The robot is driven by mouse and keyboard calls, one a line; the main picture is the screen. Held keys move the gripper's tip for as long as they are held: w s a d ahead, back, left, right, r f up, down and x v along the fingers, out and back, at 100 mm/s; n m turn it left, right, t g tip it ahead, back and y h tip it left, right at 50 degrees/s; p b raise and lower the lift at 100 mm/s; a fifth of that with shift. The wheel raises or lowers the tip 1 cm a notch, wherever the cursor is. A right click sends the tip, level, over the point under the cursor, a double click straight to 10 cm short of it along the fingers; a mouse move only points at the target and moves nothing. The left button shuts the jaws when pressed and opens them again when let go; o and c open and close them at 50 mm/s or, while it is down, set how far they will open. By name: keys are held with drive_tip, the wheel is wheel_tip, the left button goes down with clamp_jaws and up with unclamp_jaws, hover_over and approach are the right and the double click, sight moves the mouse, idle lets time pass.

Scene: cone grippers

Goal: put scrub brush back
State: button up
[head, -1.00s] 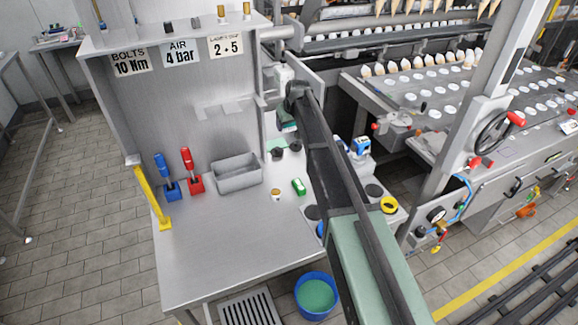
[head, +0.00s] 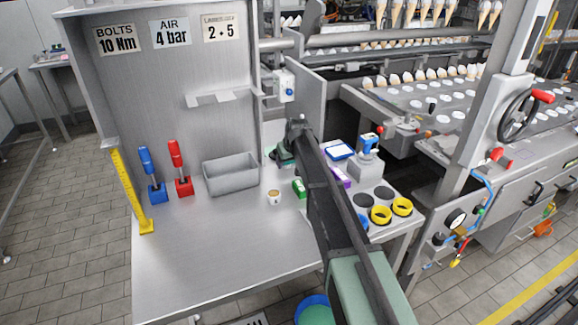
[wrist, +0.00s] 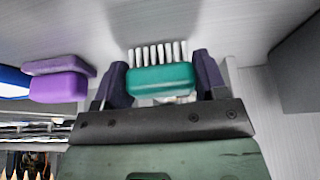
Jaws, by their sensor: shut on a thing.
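The scrub brush (wrist: 160,78) has a teal-green body and white bristles. In the wrist view it sits between the two dark fingers of my gripper (wrist: 162,72), which is shut on it, with the bristles pointing away from my wrist towards a grey metal surface. I cannot tell whether the bristles touch that surface. In the head view my gripper (head: 284,155) is low over the back right of the metal bench (head: 215,245), right of the grey bin. My arm hides part of the bench there.
A purple block (wrist: 58,86) lies left of the brush in the wrist view. The grey bin (head: 231,178), a small cup (head: 274,198) and a green item (head: 299,188) stand near my gripper. A bracket (head: 222,97) is on the back panel. The bench's front is clear.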

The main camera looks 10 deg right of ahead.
drive_tip(key=shift+f, duration=0.25)
drive_tip(key=o, duration=0.9)
drive_tip(key=shift+r, duration=0.1)
drive_tip(key=p+v, duration=1.1)
drive_tip(key=v, duration=0.2)
drive_tip(key=s+m+g, duration=0.1)
drive_tip(key=s, duration=1)
drive_tip(key=s+f+g, duration=0.1)
drive_tip(key=s+g, duration=0.1)
drive_tip(key=s, duration=1)
drive_tip(key=s+a+f+m+g+h, duration=0.1)
drive_tip(key=s, duration=1.1)
drive_tip(key=shift+m, duration=0.3)
